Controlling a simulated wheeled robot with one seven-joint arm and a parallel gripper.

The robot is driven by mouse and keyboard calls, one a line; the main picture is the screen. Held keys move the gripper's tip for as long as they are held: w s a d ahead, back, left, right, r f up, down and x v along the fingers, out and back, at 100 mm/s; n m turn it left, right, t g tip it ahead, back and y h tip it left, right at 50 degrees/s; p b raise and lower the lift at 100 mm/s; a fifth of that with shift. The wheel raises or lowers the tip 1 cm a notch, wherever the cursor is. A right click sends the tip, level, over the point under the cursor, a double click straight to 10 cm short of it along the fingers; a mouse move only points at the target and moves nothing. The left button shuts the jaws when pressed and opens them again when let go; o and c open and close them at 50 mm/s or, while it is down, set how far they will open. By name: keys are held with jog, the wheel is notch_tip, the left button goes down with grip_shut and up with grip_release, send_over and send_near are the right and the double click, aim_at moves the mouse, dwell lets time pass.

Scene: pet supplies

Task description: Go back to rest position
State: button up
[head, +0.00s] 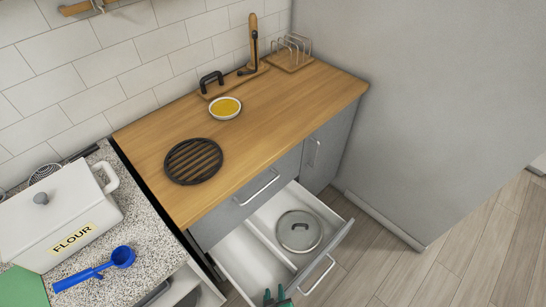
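My gripper (275,296) shows only as dark green fingertips at the bottom edge of the head view. A small gap shows between the tips, and nothing is seen held in them. It is in front of the open drawer (240,254), near the drawer's front. The rest of my arm is out of the frame.
A round lid (300,231) lies in the drawer's right compartment. The drawer handle (318,274) juts out over the floor. A black round grate (193,161) and a yellow-filled bowl (225,108) are on the wooden counter. A flour box (60,215) and blue scoop (97,268) are at left.

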jog(key=s+r+m+t, duration=0.2)
jog(key=s+r, duration=0.4)
jog(key=r, duration=0.7)
jog(key=s+r+m+t, duration=0.2)
jog(key=s+r+t, duration=0.3)
jog(key=r, duration=0.8)
jog(key=shift+s+r, duration=0.25)
jog(key=shift+s, duration=0.4)
jog(key=shift+w, duration=0.1)
